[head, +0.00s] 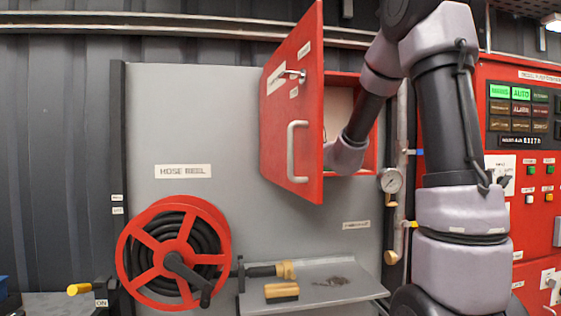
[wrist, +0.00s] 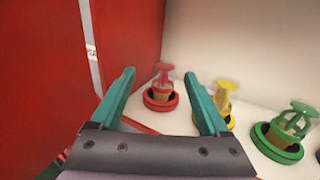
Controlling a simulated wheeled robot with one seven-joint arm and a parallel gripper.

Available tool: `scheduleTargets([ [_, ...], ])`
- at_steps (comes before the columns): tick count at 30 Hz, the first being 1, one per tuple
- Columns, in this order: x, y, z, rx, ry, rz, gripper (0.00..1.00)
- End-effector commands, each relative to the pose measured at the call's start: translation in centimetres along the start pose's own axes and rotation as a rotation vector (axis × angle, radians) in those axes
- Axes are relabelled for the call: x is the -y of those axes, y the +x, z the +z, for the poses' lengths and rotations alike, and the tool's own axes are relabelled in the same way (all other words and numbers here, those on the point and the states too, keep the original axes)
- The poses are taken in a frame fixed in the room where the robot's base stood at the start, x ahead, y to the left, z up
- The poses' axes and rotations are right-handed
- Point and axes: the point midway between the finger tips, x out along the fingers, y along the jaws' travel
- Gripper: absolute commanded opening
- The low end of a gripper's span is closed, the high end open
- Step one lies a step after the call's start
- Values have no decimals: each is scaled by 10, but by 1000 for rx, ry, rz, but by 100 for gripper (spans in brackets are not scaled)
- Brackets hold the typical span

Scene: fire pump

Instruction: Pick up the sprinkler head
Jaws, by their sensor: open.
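Three sprinkler heads stand in a row on the white cabinet floor in the wrist view: a red one (wrist: 161,88), a yellow one (wrist: 225,98) and a green one (wrist: 290,128). Each sits upright in a ring of its own colour. My gripper (wrist: 160,80) is open and empty. Its teal fingers point into the cabinet, with the red head showing between them, farther in. The right finger partly covers the yellow head. In the head view my arm reaches into the red cabinet (head: 368,95); the open door hides the gripper and the heads.
The red cabinet door (head: 290,110) stands open left of my arm. A pressure gauge (head: 390,181) is right of the cabinet. Below are a grey shelf (head: 340,297) with a brush (head: 281,291) and nozzle (head: 270,270), and a red hose reel (head: 150,285).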

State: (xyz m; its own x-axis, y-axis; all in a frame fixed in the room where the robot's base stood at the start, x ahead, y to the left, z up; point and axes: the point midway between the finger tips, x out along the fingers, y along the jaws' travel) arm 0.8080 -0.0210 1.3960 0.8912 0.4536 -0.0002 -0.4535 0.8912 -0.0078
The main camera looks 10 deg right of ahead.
Motion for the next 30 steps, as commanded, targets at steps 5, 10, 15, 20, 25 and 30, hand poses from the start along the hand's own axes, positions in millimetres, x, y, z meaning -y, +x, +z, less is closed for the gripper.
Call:
scheduleTargets([
  [5,3,15,-3,-1,0,0,79],
  [10,7,41,-6,0,1,2,79],
  [15,7,55,-5,-1,0,1,79],
  [20,7,56,-5,0,-1,0,79],
  [25,7,56,-5,0,-1,0,37],
  [30,7,55,-5,0,-1,0,0],
])
